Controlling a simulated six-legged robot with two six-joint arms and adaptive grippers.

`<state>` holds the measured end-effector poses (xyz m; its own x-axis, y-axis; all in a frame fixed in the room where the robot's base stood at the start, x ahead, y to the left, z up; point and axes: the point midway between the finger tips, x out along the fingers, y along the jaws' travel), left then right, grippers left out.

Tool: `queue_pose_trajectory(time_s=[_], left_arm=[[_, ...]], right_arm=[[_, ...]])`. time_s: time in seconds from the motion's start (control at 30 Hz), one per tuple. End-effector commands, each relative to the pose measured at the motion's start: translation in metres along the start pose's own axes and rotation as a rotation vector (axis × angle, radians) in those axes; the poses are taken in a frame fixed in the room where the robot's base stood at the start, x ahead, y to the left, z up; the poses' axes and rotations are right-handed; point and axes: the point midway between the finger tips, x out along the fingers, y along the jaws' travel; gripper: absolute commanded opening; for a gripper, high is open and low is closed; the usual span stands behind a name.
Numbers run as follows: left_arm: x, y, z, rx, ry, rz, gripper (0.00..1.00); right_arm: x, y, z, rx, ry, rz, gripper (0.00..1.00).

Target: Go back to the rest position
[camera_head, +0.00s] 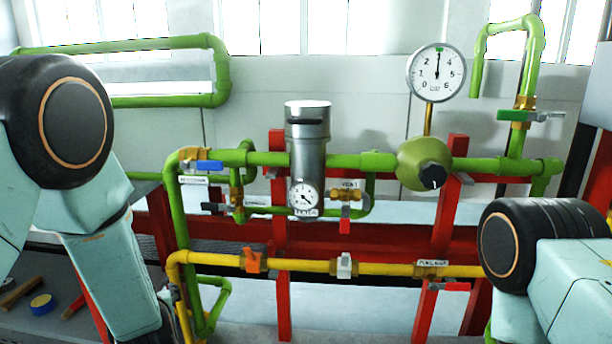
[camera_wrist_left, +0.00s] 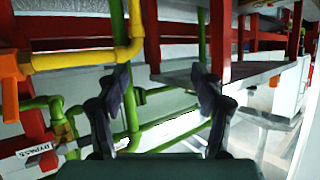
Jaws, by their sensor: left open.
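My left arm comes down along the left side of the head view, and its gripper is hidden at the lower edge there. In the left wrist view my left gripper (camera_wrist_left: 160,82) is open, its two dark fingers spread apart with nothing between them. Green and yellow pipes show beyond the fingers, and an orange handle (camera_wrist_left: 10,85) is at the left. My right arm shows at the right edge of the head view, and its gripper is out of the picture.
A red frame carries green pipes (camera_head: 330,160) and a yellow pipe (camera_head: 305,265). On them are a grey cylinder (camera_head: 308,150), a large gauge (camera_head: 437,73), a blue-handled valve (camera_head: 201,166) and an orange-handled valve (camera_head: 251,260). A blue tape roll (camera_head: 41,303) lies at lower left.

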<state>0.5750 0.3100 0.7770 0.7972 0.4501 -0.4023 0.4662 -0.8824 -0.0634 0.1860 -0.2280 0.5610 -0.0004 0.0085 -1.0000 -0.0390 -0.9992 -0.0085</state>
Motion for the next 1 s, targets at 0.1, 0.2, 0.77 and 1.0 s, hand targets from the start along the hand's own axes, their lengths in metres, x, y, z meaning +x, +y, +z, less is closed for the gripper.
queue_pose_trajectory(time_s=[0.1,0.2,0.77,1.0], left_arm=[[-0.021,-0.002,0.07,0.075,-0.183,0.079,0.67],[-0.048,-0.007,0.13,0.138,-0.35,0.145,0.67],[-0.258,-0.089,0.339,0.354,-1.097,0.327,0.67],[-0.261,-0.091,0.343,0.354,-1.107,0.324,0.67]], right_arm=[[-0.002,0.0,0.0,0.001,-0.001,0.0,0.4],[-0.003,0.0,0.0,0.001,-0.001,0.0,0.4],[-0.01,0.0,0.0,0.0,-0.001,0.0,0.4],[-0.01,0.0,0.0,0.0,-0.001,0.0,0.4]])
